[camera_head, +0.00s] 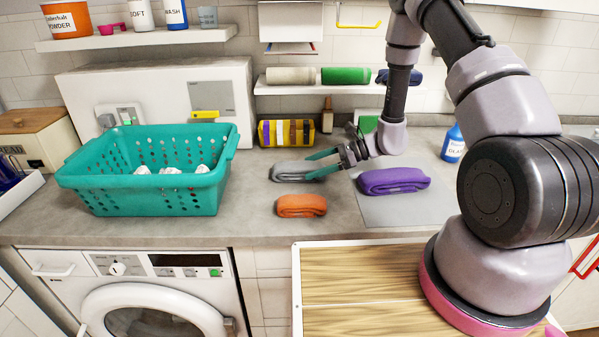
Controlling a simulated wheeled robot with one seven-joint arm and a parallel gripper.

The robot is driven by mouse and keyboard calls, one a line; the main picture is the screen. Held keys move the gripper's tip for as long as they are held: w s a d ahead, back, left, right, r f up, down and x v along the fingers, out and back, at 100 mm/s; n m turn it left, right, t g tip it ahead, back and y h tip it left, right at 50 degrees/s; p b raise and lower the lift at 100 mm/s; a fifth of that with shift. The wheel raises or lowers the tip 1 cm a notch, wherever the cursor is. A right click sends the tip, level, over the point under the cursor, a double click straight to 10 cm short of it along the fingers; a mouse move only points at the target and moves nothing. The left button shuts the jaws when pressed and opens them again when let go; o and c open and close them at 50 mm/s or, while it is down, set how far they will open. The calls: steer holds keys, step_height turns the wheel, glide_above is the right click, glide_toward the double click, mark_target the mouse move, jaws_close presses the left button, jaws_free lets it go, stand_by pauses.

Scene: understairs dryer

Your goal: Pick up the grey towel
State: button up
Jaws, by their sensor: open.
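The grey towel (290,173) lies folded on the countertop, right of the teal basket and behind the orange towel. My gripper (314,166) is low over the counter at the towel's right end, coming from the right. Its fingers are open and point left. One finger overlaps the towel's right end in the picture. I cannot tell whether the fingers touch the towel or how far they reach around it.
An orange towel (302,205) lies in front, and a purple towel (393,181) lies to the right on a grey mat (400,212). A teal basket (140,183) stands left. A striped bundle (286,133) sits behind. A shelf (345,89) with rolled towels hangs above.

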mark_target(302, 169)
steer(key=x, duration=0.3)
steer(key=shift+a+f, duration=0.1)
steer(key=shift+a, duration=0.3)
steer(key=c, duration=1.2)
steer(key=shift+c, duration=0.2)
